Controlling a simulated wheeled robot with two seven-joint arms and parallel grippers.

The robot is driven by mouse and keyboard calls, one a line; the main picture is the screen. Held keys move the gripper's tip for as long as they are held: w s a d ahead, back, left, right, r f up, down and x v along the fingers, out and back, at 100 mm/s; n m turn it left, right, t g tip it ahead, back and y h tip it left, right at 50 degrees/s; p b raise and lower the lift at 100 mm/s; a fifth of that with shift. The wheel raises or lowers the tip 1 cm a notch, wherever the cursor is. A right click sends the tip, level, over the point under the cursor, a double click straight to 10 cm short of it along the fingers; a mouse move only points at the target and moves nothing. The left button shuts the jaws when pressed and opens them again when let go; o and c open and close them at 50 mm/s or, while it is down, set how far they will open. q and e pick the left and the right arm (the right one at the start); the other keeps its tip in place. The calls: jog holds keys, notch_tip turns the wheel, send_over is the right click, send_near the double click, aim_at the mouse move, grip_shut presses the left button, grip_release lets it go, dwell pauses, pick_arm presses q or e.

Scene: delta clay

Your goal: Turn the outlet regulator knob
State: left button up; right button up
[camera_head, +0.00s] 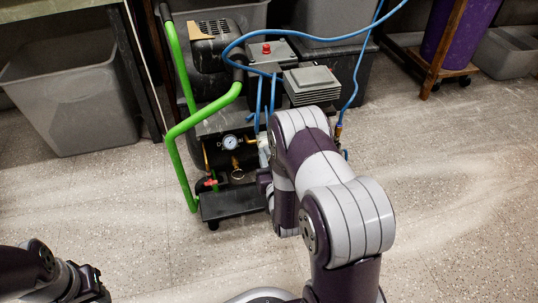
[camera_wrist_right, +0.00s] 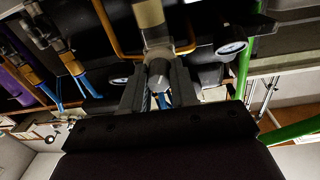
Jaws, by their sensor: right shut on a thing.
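The air compressor (camera_head: 232,205) stands on the floor, black with a green tube handle. Its outlet regulator knob (camera_wrist_right: 159,68) is a small grey part in the right wrist view. My right gripper (camera_wrist_right: 159,88) has one finger on each side of the knob and is shut on it. In the head view my right arm reaches to the compressor's front and hides most of the gripper and the knob. A round white gauge (camera_head: 230,142) shows left of the arm. My left gripper (camera_head: 90,285) is at the lower left, away from the compressor; its fingers are not clear.
Blue hoses (camera_head: 345,38) run over the compressor, one down its right side. The green handle (camera_head: 177,165) sticks out at its left. A grey bin (camera_head: 68,100) stands at the left and a purple cylinder (camera_head: 462,35) at the back right. The floor at the right is clear.

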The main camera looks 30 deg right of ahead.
grip_shut()
jog(key=n+p, duration=0.5)
jog(key=n, duration=0.7)
jog(key=n+y+p, duration=0.1)
jog(key=n+p, duration=0.5)
jog(key=n, duration=0.6)
jog(key=shift+s+d+f+n+t, duration=0.1)
jog(key=shift+n+t, duration=0.2)
jog(key=shift+n, duration=0.1)
jog(key=shift+p, duration=0.3)
jog(key=o, duration=0.9)
grip_release()
jog(key=shift+c, duration=0.2)
